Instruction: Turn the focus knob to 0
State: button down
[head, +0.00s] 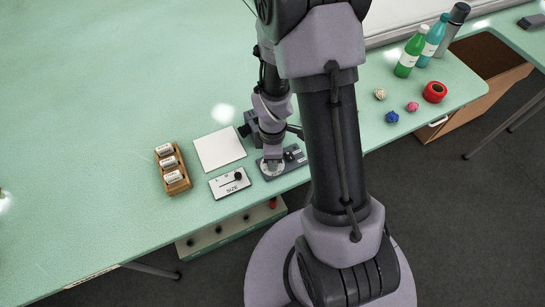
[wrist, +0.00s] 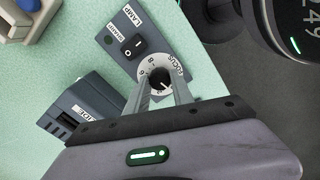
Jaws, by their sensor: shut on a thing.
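The focus knob (wrist: 161,80) is a small dark knob with a pale pointer line, on a white round dial (wrist: 146,68) lettered FOCUS, in the wrist view. The dial sits on a dark grey panel (wrist: 120,30); this panel also shows in the head view (head: 294,156). My gripper (wrist: 160,86) is shut on the focus knob, one finger on each side. The fingers cover part of the dial, and I cannot read which number the pointer is at. In the head view my gripper (head: 272,160) is down at the dial and hides the knob.
A black LAMP rocker switch (wrist: 132,46) is on the same panel. A wooden rack (head: 172,170) of labelled items is farther left. Bottles and small balls stand at the right.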

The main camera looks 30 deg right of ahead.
jog(key=c, duration=1.1)
grip_release()
jog(key=shift+r, duration=0.1)
notch_tip(320, 180, up, 17)
jog(key=p, duration=0.6)
jog(key=shift+r+p, duration=0.15)
jog(key=shift+p, duration=0.25)
